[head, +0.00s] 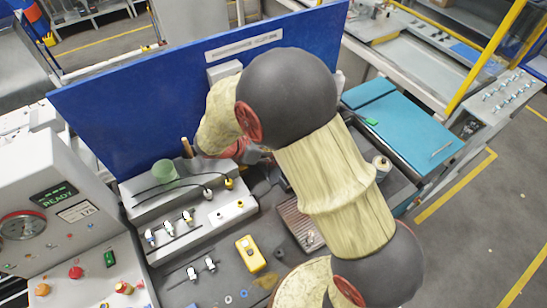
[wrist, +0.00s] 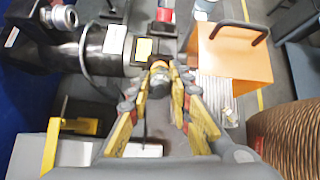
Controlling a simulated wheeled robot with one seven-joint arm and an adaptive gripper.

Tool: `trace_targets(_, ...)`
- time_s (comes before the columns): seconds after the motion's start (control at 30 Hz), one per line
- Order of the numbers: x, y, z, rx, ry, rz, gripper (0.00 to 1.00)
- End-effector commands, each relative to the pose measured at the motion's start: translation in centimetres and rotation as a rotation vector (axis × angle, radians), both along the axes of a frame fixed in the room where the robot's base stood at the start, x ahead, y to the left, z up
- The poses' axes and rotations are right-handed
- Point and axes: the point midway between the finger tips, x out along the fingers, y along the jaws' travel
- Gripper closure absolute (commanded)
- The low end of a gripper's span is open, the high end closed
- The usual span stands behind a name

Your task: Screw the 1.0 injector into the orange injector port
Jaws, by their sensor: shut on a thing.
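In the wrist view my gripper (wrist: 166,88) has its yellow fingers closed in around a small grey part (wrist: 159,82), likely the injector; its label cannot be read. An orange-tan ring (wrist: 158,65) shows just beyond the part, at the end of a black cylindrical body (wrist: 108,46). It may be the orange injector port. I cannot tell whether the part touches it or is seated in it. In the head view my arm hides the gripper and this spot. Several small injector-like pieces (head: 187,216) stand on a grey rack at the left.
In the wrist view an orange box with a dark handle (wrist: 235,58) stands right of the fingers, and a coiled brown cylinder (wrist: 286,138) is lower right. In the head view a yellow meter (head: 250,254) lies on the bench, before a blue back panel (head: 120,110).

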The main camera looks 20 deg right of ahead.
Motion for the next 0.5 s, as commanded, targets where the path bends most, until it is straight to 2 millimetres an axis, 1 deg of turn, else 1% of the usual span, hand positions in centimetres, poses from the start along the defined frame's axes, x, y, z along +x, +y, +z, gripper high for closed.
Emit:
trace_targets(0.03,0.00,0.01,-0.25,0.004,-0.016,-0.015,1.00)
trace_targets(0.3,0.02,0.00,-0.18,0.019,-0.094,-0.095,1.00)
trace_targets(0.5,-0.01,-0.01,-0.05,0.022,-0.113,-0.115,1.00)
